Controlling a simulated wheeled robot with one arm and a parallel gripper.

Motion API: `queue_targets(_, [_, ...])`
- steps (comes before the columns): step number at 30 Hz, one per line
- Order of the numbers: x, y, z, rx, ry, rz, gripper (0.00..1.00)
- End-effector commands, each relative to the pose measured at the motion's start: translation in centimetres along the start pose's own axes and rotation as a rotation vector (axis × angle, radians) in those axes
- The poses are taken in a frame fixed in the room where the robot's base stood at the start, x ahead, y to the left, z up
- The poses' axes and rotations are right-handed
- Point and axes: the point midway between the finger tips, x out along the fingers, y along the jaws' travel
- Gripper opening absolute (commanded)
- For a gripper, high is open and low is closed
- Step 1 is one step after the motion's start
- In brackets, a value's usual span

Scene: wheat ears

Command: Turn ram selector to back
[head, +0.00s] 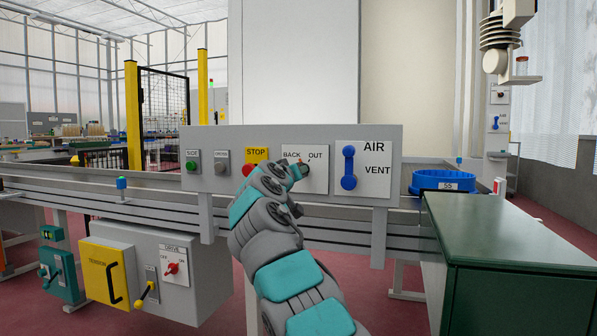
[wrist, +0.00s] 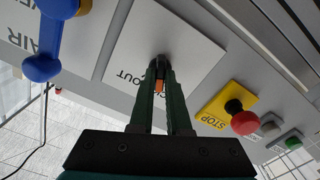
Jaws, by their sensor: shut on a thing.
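The ram selector (head: 306,171) is a small dark knob on a white plate (head: 318,182) marked BACK at left and OUT at right, on the grey control panel. My gripper (head: 299,170) reaches it from below and in front and hides part of it. In the wrist view my gripper (wrist: 159,72) has its two dark green fingers shut around the selector (wrist: 158,60). A small orange piece (wrist: 158,86) shows between the fingers. The fingers cover most of the knob, so I cannot tell which label it points to.
Left of the plate are the red STOP button (head: 248,170), a grey button (head: 221,169) and a green button (head: 192,167). Right of it is the blue AIR/VENT lever (head: 348,167). A green cabinet (head: 500,235) stands at right, near a blue tub (head: 442,182).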

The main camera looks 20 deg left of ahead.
Motion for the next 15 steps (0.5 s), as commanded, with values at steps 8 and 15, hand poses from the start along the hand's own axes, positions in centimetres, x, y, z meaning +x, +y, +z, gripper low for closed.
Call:
queue_targets(8, [0.04, -0.03, -0.08, -0.081, 0.002, -0.001, 0.0])
queue_targets(15, [0.02, -0.07, -0.1, -0.095, 0.004, -0.002, 0.0])
